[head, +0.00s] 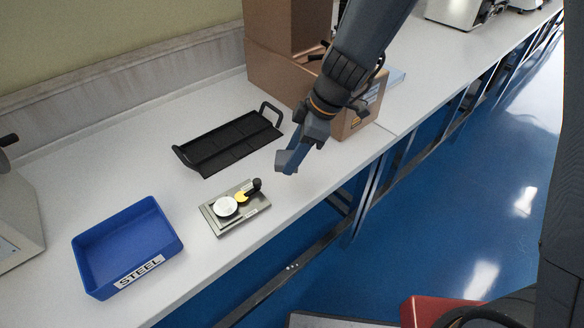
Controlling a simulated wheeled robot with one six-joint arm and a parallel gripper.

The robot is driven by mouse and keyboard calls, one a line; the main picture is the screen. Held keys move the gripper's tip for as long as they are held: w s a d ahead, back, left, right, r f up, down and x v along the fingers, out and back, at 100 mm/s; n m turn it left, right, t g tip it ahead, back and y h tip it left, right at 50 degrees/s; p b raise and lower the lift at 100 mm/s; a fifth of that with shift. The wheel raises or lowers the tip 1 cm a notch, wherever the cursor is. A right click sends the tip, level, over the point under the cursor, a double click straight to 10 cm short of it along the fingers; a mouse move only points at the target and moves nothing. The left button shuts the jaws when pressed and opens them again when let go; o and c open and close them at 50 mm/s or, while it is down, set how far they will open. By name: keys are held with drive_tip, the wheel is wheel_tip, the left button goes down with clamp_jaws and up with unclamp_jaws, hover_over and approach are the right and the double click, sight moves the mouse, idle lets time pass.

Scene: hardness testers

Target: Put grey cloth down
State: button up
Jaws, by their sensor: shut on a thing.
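My gripper (291,163) hangs above the white bench, between the black tray and the bench's front edge. It is shut on the grey cloth (282,160), of which only a small grey patch shows at the fingertips. The rest of the cloth is hidden or too small to make out. The gripper looks a little above the bench top, but I cannot tell the exact height.
A black tray with handles (228,145) lies behind and left. A metal plate (249,213) bears a white disc and a black knob. A blue STEEL bin (128,245) stands front left. Cardboard boxes (283,80) stand behind my arm. Bare bench lies around the gripper.

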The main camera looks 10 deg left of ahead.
sight(293, 180)
drive_tip(key=shift+f, duration=2.65)
drive_tip(key=shift+f, duration=0.15)
drive_tip(key=o, duration=1.1)
drive_tip(key=shift+r, duration=0.45)
drive_tip(key=b+v, duration=0.1)
drive_tip(key=v, duration=1)
drive_tip(key=s+d+m+h, duration=0.1)
drive_tip(key=s+d+m, duration=0.2)
drive_tip(key=d+m, duration=0.3)
drive_tip(key=s+d+f+m+h, duration=0.1)
drive_tip(key=s+d+m+h, duration=0.1)
drive_tip(key=d+m, duration=0.4)
drive_tip(key=s+d+m+h, duration=0.1)
drive_tip(key=s+d+m, duration=0.4)
drive_tip(key=d, duration=0.5)
drive_tip(key=shift+d+f+m+t+h, duration=0.3)
drive_tip(key=shift+d+m+t, duration=0.1)
drive_tip(key=shift+m, duration=0.6)
